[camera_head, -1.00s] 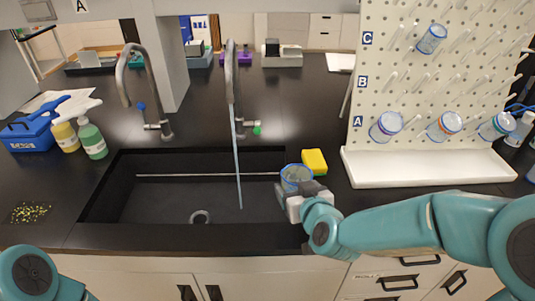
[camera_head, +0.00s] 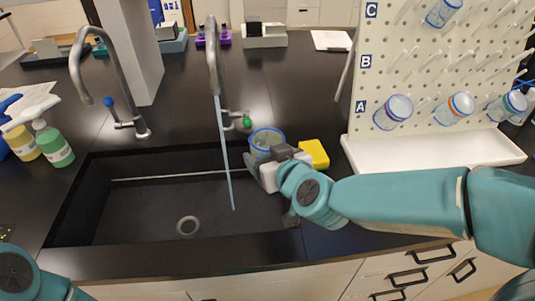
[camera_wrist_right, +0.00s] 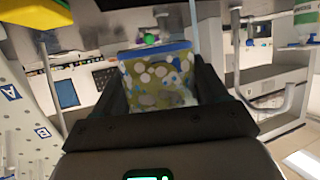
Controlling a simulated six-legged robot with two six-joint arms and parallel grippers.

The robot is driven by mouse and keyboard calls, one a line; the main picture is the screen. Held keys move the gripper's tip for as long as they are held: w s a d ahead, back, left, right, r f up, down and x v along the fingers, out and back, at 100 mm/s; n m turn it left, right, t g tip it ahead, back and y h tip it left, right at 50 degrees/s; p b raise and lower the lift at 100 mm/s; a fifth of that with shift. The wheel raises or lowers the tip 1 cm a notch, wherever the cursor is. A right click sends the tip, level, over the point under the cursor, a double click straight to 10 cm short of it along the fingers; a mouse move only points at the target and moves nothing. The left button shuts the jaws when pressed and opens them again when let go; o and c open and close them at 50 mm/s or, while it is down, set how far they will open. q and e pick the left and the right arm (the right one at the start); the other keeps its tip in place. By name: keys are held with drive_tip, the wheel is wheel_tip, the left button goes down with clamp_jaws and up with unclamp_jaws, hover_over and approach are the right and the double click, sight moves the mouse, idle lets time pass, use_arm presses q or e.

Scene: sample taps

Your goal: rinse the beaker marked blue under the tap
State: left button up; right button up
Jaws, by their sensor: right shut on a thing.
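My right gripper (camera_head: 267,162) is shut on a beaker with a blue rim (camera_head: 267,139), held upright at the right end of the sink. In the right wrist view the beaker (camera_wrist_right: 160,80) sits between the dark fingers and shows a yellow-green, white-spotted pattern. The middle tap (camera_head: 212,55) has a green knob (camera_head: 246,121), and a thin stream of water (camera_head: 225,150) runs from it into the sink (camera_head: 140,205). The beaker is just right of the stream, apart from it in the picture. My left gripper is out of view; only part of that arm shows.
A second tap (camera_head: 82,65) with a blue knob stands at the left, with no stream seen. A yellow sponge (camera_head: 315,153) lies just right of the beaker. A pegboard (camera_head: 430,75) with several beakers and a white tray (camera_head: 440,153) stands at the right. Bottles (camera_head: 53,146) stand left.

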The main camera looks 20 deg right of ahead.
drive_tip(key=w+a+f+p, duration=0.1)
drive_tip(key=w+a+f, duration=0.1)
drive_tip(key=w+a, duration=0.5)
drive_tip(key=shift+p+x, duration=0.3)
drive_tip(key=shift+x, duration=1.35)
drive_tip(key=shift+w+d+r, duration=0.1)
drive_tip(key=shift+d+r, duration=0.05)
drive_tip(key=shift+r, duration=0.05)
idle(1.6)
drive_tip(key=shift+s+d+r, duration=0.5)
drive_tip(key=shift+s+d, duration=0.8)
drive_tip(key=shift+s, duration=0.7)
drive_tip(key=shift+s+d+r, duration=0.55)
drive_tip(key=shift+s+d, duration=0.8)
drive_tip(key=shift+s, duration=0.6)
drive_tip(key=shift+s+d+r, duration=0.5)
drive_tip(key=shift+s+d, duration=0.8)
drive_tip(key=shift+s, duration=0.7)
